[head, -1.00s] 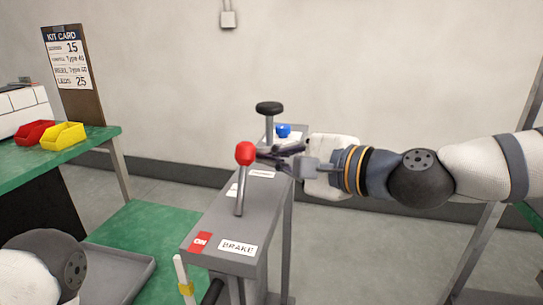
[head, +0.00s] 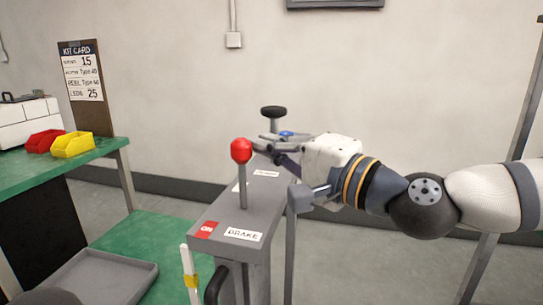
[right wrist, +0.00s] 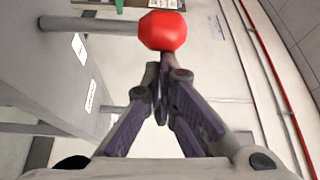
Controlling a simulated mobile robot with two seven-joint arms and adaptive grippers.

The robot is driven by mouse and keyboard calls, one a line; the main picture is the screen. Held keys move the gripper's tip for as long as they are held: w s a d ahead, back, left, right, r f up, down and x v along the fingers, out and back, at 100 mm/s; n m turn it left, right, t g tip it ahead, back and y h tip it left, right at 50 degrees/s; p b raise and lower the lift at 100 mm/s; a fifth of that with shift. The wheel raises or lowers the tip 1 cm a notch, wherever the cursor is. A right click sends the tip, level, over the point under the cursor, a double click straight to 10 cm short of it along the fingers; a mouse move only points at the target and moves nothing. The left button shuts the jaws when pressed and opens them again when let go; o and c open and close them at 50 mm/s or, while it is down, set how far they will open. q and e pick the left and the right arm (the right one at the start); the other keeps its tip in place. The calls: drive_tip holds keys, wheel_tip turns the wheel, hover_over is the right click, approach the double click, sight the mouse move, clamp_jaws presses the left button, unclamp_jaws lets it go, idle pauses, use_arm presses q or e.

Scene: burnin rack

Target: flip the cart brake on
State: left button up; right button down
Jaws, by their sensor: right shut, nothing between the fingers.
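The brake lever is a grey rod with a red knob (head: 241,151). It stands nearly upright on the grey cart top (head: 215,215), behind a red ON label (head: 207,228) and a white BRAKE label (head: 243,235). My right gripper (head: 262,142) is shut and empty, just behind and right of the knob in the head view. In the right wrist view the red knob (right wrist: 162,31) lies just beyond the closed fingertips (right wrist: 166,68); whether they touch it I cannot tell. My left gripper is not in view.
A black-topped knob (head: 272,112) and a blue knob (head: 287,134) stand farther back on the cart. A green bench (head: 95,160) with red (head: 45,141) and yellow (head: 73,145) bins is at left. A grey tray (head: 100,285) lies lower left.

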sight(243, 148)
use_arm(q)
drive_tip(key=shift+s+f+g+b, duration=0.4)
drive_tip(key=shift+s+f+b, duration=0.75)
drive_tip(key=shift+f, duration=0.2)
use_arm(e)
drive_tip(key=shift+s+a+n+t+y, duration=0.1)
drive_tip(key=shift+s+a+n+y, duration=0.25)
drive_tip(key=shift+s+n, duration=0.55)
drive_tip(key=shift+s+a+n+t+y, duration=0.15)
drive_tip(key=shift+s+n+y, duration=0.4)
drive_tip(key=shift+n, duration=0.55)
drive_tip(key=shift+s+a+n+t+y, duration=0.1)
drive_tip(key=shift+s+a+n+y, duration=0.25)
drive_tip(key=shift+s+n, duration=0.55)
drive_tip(key=shift+d, duration=0.1)
drive_tip(key=shift+r, duration=0.1)
